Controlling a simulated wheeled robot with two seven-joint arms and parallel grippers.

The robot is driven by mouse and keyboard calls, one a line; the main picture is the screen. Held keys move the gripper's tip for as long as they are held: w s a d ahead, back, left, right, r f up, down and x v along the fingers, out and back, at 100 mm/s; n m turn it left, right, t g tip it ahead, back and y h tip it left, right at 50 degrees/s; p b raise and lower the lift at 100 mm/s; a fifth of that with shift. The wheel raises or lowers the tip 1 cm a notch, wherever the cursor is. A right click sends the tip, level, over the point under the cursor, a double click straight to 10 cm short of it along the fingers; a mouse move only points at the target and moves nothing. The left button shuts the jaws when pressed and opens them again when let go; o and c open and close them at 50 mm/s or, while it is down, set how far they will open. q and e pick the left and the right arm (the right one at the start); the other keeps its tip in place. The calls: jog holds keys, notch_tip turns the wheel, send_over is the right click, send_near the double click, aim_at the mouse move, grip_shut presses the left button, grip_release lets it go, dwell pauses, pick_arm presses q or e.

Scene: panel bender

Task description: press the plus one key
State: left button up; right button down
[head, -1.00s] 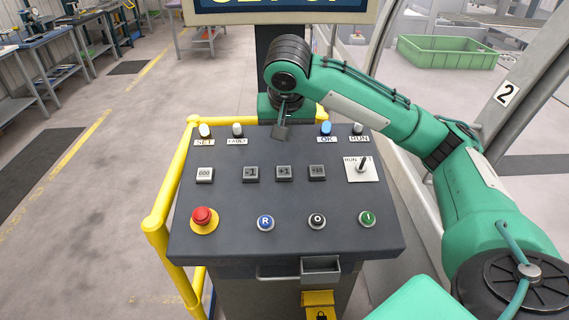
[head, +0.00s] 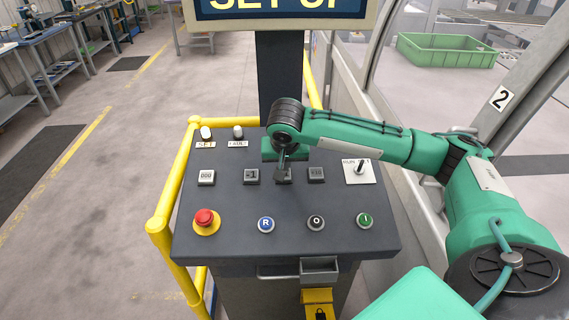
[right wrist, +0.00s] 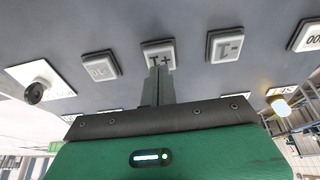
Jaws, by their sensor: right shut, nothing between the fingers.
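The grey plus one key (head: 284,180) is in the key row of the dark sloped panel (head: 290,204), partly hidden by my gripper in the head view. In the right wrist view the plus one key (right wrist: 158,50) shows its label upside down. My right gripper (head: 282,170) is shut and empty, pointing down at this key. In the right wrist view its fingertips (right wrist: 158,70) overlap the key's lower edge. I cannot tell whether they touch it. My left gripper is out of view.
The minus one key (head: 252,176) and the plus ten key (head: 317,174) sit on either side. A 000 key (head: 206,177), a selector switch (head: 362,168) and a red emergency button (head: 205,218) are on the panel. A yellow rail (head: 165,200) runs along its left.

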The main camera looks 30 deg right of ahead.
jog(key=shift+x, duration=0.85)
